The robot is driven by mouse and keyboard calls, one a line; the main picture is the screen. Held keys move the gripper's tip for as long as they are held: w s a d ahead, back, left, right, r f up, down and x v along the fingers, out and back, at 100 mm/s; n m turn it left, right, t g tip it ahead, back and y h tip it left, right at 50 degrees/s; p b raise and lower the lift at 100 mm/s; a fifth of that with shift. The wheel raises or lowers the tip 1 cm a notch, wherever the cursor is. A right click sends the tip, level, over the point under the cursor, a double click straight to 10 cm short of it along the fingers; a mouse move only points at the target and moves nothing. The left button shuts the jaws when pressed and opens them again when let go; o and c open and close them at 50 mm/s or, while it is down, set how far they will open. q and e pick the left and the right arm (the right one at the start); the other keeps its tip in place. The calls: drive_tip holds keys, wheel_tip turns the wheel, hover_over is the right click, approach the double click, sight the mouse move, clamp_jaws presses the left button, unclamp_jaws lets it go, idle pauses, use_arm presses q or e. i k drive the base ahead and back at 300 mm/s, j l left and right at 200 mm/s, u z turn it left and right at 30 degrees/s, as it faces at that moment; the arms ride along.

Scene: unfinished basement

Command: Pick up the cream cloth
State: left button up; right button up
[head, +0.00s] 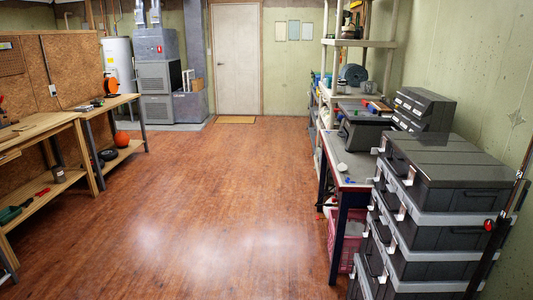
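Neither of my grippers shows in the head view. A flat tan mat (235,120) lies on the floor before the white door at the back, and it looks like a doormat.
Open wooden floor (215,220) runs down the middle. Wooden workbenches (40,126) line the left. Stacked grey bins (445,176) stand front right, beside a table (351,172) with a pink crate (344,232) beneath. A water heater (119,62) and furnace (157,75) stand at the back left.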

sight(341, 168)
drive_tip(key=i, duration=1.4)
drive_tip(key=i+z, duration=0.15)
drive_tip(key=i, duration=0.3)
drive_tip(key=i+j+z, duration=0.15)
drive_tip(key=i, duration=0.35)
drive_tip(key=i+j+z, duration=0.15)
drive_tip(key=i, duration=0.3)
drive_tip(key=i+j+z, duration=0.15)
drive_tip(key=i+z, duration=0.25)
drive_tip(key=i+j+z, duration=0.15)
drive_tip(key=z, duration=0.2)
drive_tip(key=i+j+z, duration=0.25)
drive_tip(key=z, duration=0.15)
drive_tip(key=i+j+z, duration=0.15)
drive_tip(key=j+z, duration=0.25)
drive_tip(key=i+j+z, duration=0.15)
drive_tip(key=j+z, duration=0.25)
drive_tip(key=j, duration=0.25)
drive_tip(key=i+j+z, duration=0.1)
drive_tip(key=j+z, duration=0.35)
drive_tip(key=j, duration=0.2)
drive_tip(key=j+z, duration=0.4)
drive_tip(key=j, duration=0.25)
drive_tip(key=k+j+z, duration=0.1)
drive_tip(key=j, duration=0.35)
